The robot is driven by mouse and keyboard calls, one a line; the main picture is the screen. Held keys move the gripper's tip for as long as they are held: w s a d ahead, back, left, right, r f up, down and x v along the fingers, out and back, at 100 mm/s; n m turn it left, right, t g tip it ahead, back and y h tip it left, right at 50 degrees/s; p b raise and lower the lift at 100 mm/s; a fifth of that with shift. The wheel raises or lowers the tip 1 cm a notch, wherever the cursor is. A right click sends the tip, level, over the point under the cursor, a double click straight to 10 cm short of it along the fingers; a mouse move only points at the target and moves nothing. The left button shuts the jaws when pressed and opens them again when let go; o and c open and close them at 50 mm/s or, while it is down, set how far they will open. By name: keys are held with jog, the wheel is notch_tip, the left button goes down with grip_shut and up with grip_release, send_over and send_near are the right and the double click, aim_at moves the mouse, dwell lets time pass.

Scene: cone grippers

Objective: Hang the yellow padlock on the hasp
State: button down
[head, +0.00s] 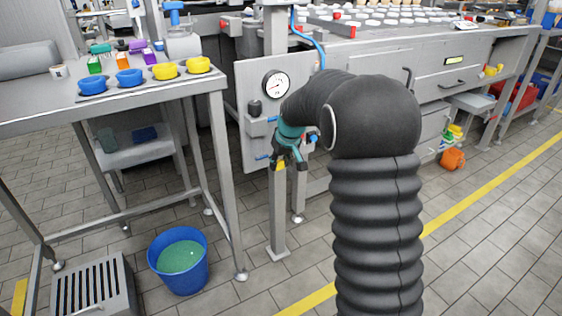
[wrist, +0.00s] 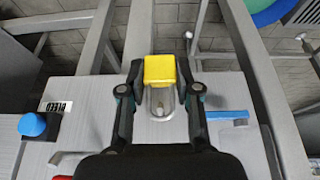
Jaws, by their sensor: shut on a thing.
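The yellow padlock (head: 280,165) shows as a small yellow patch at the tip of my gripper (head: 291,163) in the head view, in front of the grey panel (head: 249,82). In the wrist view the yellow padlock (wrist: 160,71) sits between the two black fingers of my gripper (wrist: 160,78), which are shut on its sides. A rounded grey metal loop (wrist: 160,103) shows just below the yellow body, close to the panel face. I cannot tell how much of it is shackle and how much hasp, or whether they are linked.
The wrist view shows a blue lever (wrist: 227,114) right of my gripper and a blue knob (wrist: 32,124) left. A steel table (head: 150,91) and blue bucket (head: 180,268) stand left.

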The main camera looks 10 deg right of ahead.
jog(key=shift+f, duration=0.3)
jog(key=c, duration=0.8)
grip_release()
jog(key=shift+r, duration=0.1)
jog(key=shift+r, duration=0.1)
